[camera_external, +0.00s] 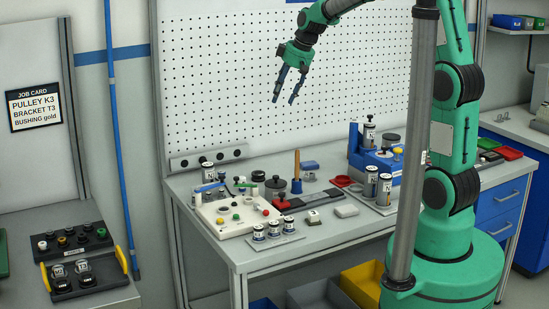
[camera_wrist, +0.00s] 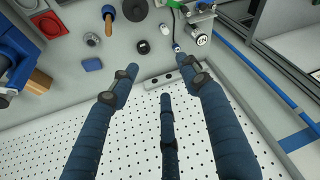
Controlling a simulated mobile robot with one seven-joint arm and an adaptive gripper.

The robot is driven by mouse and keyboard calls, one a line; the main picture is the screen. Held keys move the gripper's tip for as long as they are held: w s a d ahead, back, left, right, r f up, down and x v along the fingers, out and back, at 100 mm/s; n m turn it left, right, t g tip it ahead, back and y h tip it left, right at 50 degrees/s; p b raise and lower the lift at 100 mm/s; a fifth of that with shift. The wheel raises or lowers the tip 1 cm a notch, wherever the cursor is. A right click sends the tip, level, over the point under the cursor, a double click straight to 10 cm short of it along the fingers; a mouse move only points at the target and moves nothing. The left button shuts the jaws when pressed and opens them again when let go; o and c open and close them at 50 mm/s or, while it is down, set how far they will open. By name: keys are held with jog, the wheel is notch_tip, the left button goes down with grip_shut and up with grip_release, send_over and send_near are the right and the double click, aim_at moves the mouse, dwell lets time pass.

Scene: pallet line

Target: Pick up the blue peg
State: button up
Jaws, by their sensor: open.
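My gripper (camera_external: 283,98) is open and empty, high above the back of the bench in front of the pegboard. Its dark blue fingers are spread in the wrist view (camera_wrist: 157,65), with the bench beyond them. An upright piece with a blue lower part and a wooden upper part (camera_external: 296,172) stands mid-bench; it also shows at the top of the wrist view (camera_wrist: 108,12). A small blue block (camera_external: 310,165) lies behind it on the right. I cannot tell for certain which blue thing is the peg. Nothing touches my fingers.
The bench (camera_external: 250,255) is crowded. A white board with coloured knobs (camera_external: 235,218) is left, a tray of labelled cylinders (camera_external: 275,240) in front, and a blue machine (camera_external: 375,160) right. The pegboard (camera_external: 230,70) rises behind. Some bare surface lies along the front edge.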

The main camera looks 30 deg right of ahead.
jog(key=w+a+f+n, duration=0.2)
jog(key=w+a+f, duration=0.2)
jog(key=w+f, duration=0.55)
jog(key=n+y, duration=0.1)
send_near(222, 171)
notch_tip(222, 171, up, 3)
jog(key=shift+d+r+g, duration=0.1)
jog(key=shift+d+g, duration=0.3)
jog(key=shift+d, duration=0.05)
jog(key=b+x, duration=0.1)
jog(key=x, duration=0.7)
jog(key=shift+f, duration=0.25)
jog(key=shift+a+f, duration=0.1)
